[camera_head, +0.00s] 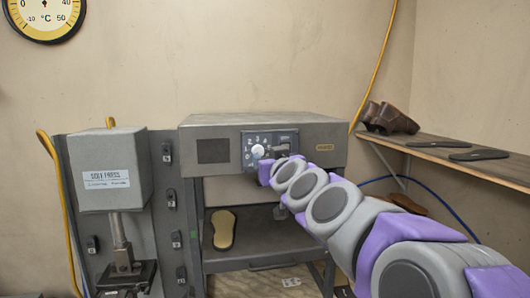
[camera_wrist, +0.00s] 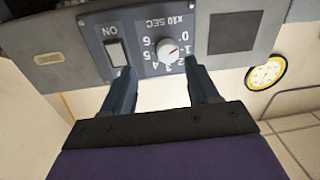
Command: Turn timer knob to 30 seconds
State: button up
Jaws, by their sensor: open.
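The timer knob (camera_head: 258,151) is a small round white knob on the grey control panel (camera_wrist: 130,77) of the machine. In the wrist view, which is upside down, the knob (camera_wrist: 168,52) has a red mark pointing right, roughly toward the 1 on a dial marked x10 SEC. The exact setting is hard to read. My gripper (camera_wrist: 160,68) is open and empty, its fingers below the knob in the wrist view and spread to either side. I see no contact with the knob. In the head view my arm hides part of the panel.
An ON rocker switch (camera_wrist: 117,53) sits beside the dial. A yellow sole (camera_head: 223,229) lies on the shelf under the panel. A sole press (camera_head: 106,172) stands at left. A wall shelf (camera_head: 440,150) at right holds shoes and dark soles.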

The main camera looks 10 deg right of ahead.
aim_at(259, 153)
jog(key=shift+w+a+p, duration=0.2)
jog(key=shift+w+p, duration=0.05)
jog(key=shift+w, duration=1.1)
jog(key=shift+w+a+p, duration=0.2)
jog(key=shift+w+p, duration=0.05)
jog(key=shift+w, duration=1.1)
jog(key=shift+c, duration=0.5)
jog(key=shift+a, duration=0.4)
jog(key=c, duration=0.5)
jog(key=shift+d, duration=0.1)
jog(key=c, duration=0.4)
